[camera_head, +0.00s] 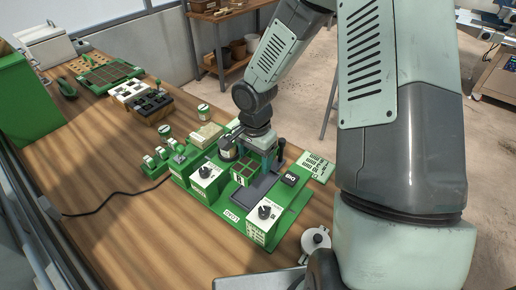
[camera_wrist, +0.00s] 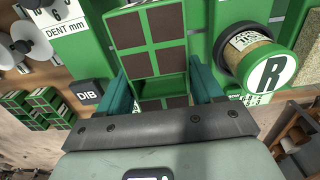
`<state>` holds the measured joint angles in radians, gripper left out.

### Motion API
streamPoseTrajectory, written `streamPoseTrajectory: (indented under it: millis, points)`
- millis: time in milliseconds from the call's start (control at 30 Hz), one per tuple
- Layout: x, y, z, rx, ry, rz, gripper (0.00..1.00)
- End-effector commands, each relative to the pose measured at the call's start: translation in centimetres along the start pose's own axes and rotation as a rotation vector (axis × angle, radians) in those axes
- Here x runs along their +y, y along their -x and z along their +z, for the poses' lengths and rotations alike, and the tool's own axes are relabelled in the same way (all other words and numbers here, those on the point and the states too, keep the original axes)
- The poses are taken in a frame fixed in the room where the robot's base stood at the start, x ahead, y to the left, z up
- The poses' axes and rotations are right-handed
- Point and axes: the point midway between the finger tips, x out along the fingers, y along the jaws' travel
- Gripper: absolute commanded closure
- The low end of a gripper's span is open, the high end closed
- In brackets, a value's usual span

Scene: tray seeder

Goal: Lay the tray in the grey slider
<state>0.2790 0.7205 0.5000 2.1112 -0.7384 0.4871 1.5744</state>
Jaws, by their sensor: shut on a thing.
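A small green tray (camera_head: 246,171) with brown-filled cells is held by my gripper (camera_head: 262,147) above the green seeder machine. In the wrist view the tray (camera_wrist: 153,42) lies between the two teal fingers of my gripper (camera_wrist: 160,90), which are shut on it; the palm bar hides its near end. The grey slider (camera_head: 258,189) is a flat dark plate on the machine, close below and in front of the tray in the head view. I cannot tell whether the tray touches it. The slider is not clearly seen in the wrist view.
White-faced dial boxes (camera_head: 205,178) and (camera_head: 264,215) flank the slider. A black DIB button (camera_head: 290,179) is at its right. Other trays (camera_head: 108,75) lie at the bench's far left. The front-left bench is clear except for a cable.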

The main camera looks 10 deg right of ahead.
Motion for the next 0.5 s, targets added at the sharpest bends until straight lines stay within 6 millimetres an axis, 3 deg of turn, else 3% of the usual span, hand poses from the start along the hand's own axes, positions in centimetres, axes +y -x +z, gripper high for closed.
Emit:
streamPoseTrajectory:
  millis: [500]
  points:
    - [0.0,-4.1,0.0,-0.001,0.003,0.001,0.75]
